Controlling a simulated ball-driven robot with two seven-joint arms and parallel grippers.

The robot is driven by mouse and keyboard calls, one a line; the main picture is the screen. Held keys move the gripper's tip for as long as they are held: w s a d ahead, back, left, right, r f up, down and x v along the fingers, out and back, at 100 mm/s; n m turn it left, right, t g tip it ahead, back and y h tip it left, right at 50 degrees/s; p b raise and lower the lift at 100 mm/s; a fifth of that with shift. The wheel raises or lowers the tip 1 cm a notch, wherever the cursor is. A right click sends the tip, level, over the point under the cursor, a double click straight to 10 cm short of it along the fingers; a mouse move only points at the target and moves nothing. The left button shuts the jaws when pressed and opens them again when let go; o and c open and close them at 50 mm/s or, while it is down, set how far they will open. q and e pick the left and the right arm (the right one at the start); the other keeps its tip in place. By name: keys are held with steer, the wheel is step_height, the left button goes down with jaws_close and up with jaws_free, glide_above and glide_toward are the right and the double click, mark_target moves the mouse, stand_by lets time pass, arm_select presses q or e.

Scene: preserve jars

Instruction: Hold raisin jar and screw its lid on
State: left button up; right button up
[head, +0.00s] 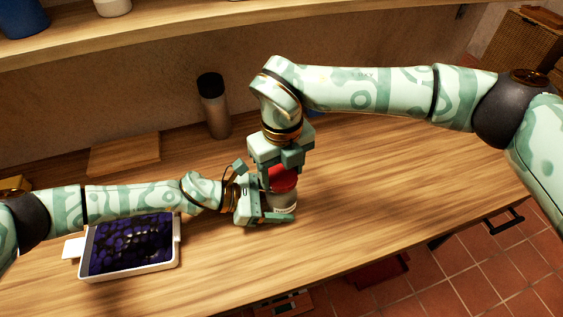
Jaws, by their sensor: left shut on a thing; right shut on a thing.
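The raisin jar (285,201) stands on the wooden counter near the middle of the head view, with only part of its pale side showing. Its red lid (283,178) is at the top of the jar; I cannot tell whether it is seated or threaded. My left gripper (273,216) comes from the left and is shut around the jar's body, low near the counter. My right gripper (281,166) points down from above and is shut on the lid. The fingers hide much of the jar and the lid's edge.
A white tray (176,257) of dark fruit sits at the left front. A dark-capped bottle (215,112) and a wooden board (124,154) stand at the back near the wall. A shelf (200,29) runs above. The counter at right (400,190) is clear.

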mark_target(282, 197)
stand_by(0.4)
steer(key=shift+f, duration=0.85)
steer(key=shift+f, duration=0.6)
